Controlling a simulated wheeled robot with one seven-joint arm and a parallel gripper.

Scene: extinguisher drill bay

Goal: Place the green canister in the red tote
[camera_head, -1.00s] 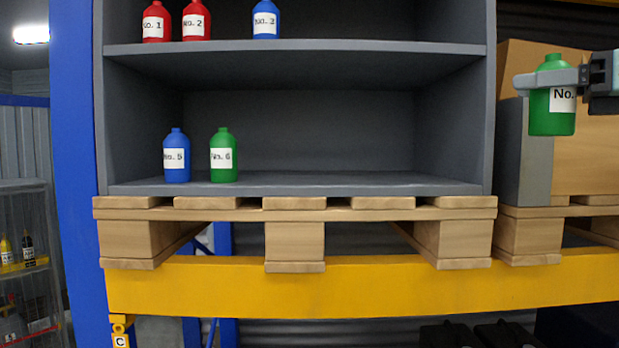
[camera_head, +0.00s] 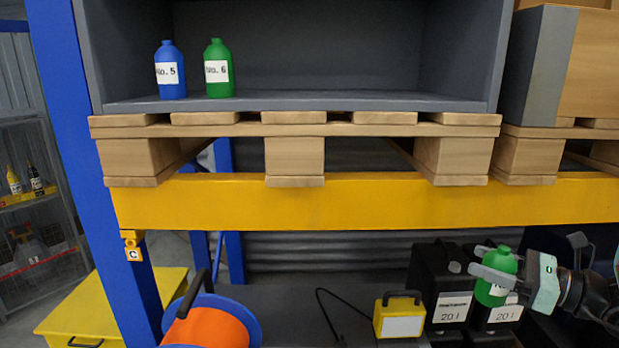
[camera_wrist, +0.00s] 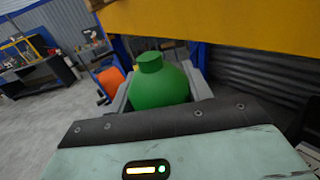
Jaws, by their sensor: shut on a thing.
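A green canister (camera_head: 496,275) with a white label is held in my gripper (camera_head: 493,277) at the lower right of the head view, in front of the black jerrycans. The gripper is shut on it, and the canister is tilted slightly. In the wrist view the green canister (camera_wrist: 159,82) sits between the two grey fingers. Another green canister (camera_head: 218,68), labelled No. 6, stands on the grey shelf beside the blue No. 5 canister (camera_head: 170,70). No red tote can be made out in either view.
A yellow beam (camera_head: 350,200) and wooden pallets (camera_head: 295,155) run across above the gripper's height. Below are black jerrycans (camera_head: 437,285), a yellow lamp (camera_head: 399,315), an orange reel (camera_head: 208,328) and a yellow box (camera_head: 100,318). A blue post (camera_head: 85,150) stands at left.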

